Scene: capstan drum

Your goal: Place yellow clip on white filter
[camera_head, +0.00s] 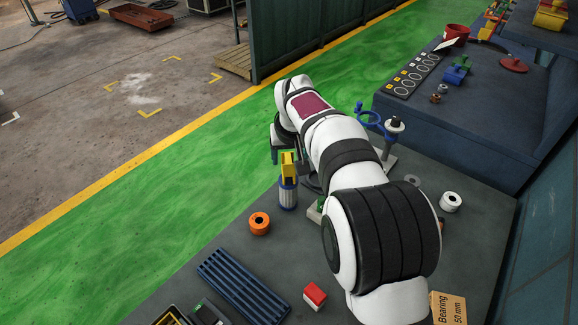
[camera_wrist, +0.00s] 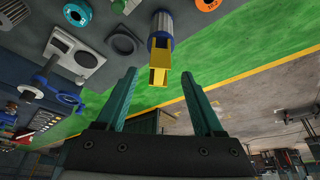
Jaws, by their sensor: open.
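The white filter (camera_head: 288,195), a pale cylinder with blue bands, stands upright near the left edge of the grey bench. The yellow clip (camera_head: 288,165) is at its top and appears to touch it. In the wrist view the clip (camera_wrist: 160,70) shows as an open yellow channel against the end of the filter (camera_wrist: 161,32). My gripper (camera_wrist: 160,74) is open, with its two green fingers apart on either side of the clip's free end. Neither finger visibly touches it. In the head view my arm hides most of the gripper.
An orange ring (camera_head: 259,223) lies left of the filter. A blue rack (camera_head: 243,288) and a red and white block (camera_head: 314,295) are nearer the front. A blue hooked stand (camera_head: 370,118) and a white ring (camera_head: 450,202) are to the right. Green floor borders the bench.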

